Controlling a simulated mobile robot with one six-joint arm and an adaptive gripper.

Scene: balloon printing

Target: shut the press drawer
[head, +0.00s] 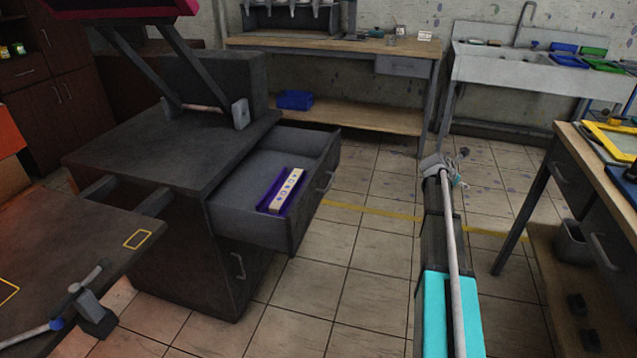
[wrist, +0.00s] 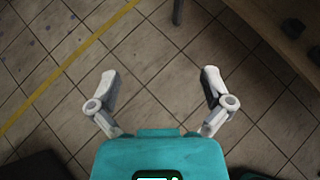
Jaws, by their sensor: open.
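The press drawer (head: 316,196) is pulled out from the dark grey press cabinet (head: 165,150), on the left in the head view. Its front carries a grey bar handle (head: 326,182) and faces right. In the drawer lies a purple tray (head: 270,197) holding a pale strip with dark marks (head: 288,186). My gripper (head: 457,172) is to the right of the drawer, apart from it, and looks small in the head view. The wrist view shows my gripper (wrist: 162,74) open and empty above floor tiles.
A workbench with a yellow frame (head: 612,140) stands on the right. A wooden bench (head: 330,45) and a sink (head: 520,62) are along the back wall. A dark table (head: 60,235) is at left. Tiled floor (head: 365,260) lies clear between the drawer and my arm.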

